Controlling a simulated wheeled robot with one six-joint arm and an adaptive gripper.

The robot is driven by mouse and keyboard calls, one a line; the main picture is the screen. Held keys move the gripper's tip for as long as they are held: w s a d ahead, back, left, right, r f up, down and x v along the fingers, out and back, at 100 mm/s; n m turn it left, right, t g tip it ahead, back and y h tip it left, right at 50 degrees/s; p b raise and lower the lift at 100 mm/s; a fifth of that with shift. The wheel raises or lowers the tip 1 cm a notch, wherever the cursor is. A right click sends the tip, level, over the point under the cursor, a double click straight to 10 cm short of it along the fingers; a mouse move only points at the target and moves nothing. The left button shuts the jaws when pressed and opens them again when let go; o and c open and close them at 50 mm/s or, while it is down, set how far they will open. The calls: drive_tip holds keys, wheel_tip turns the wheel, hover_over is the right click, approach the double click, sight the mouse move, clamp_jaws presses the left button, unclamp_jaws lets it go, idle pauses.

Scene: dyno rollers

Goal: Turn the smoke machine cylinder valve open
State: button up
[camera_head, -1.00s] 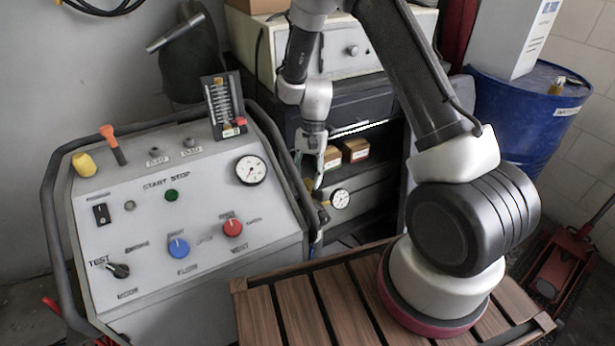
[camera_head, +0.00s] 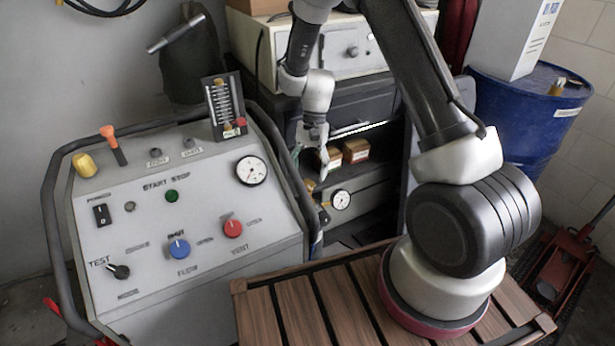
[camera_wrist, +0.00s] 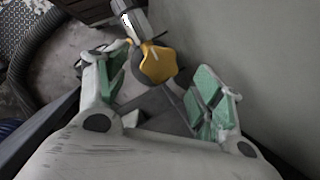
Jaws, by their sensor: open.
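A yellow lobed valve knob (camera_wrist: 157,64) on a metal fitting shows in the wrist view, between and a little beyond my fingers. I take it to be the cylinder valve; a pale line crosses its face. My gripper (camera_wrist: 165,72) is open, with one green-padded finger on either side of the knob. No clear contact shows. In the head view my gripper (camera_head: 311,172) hangs between the grey control panel (camera_head: 210,205) and the dark cabinet.
The panel's black tube frame (camera_head: 285,165) runs close left of my gripper. The dark shelving (camera_head: 370,100) with small boxes stands behind it. A slatted wooden platform (camera_head: 310,305) lies in front.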

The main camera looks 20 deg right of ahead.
drive_tip(key=v, duration=0.9)
drive_tip(key=shift+w+r, duration=0.2)
drive_tip(key=shift+r, duration=0.1)
drive_tip(key=shift+d, duration=0.1)
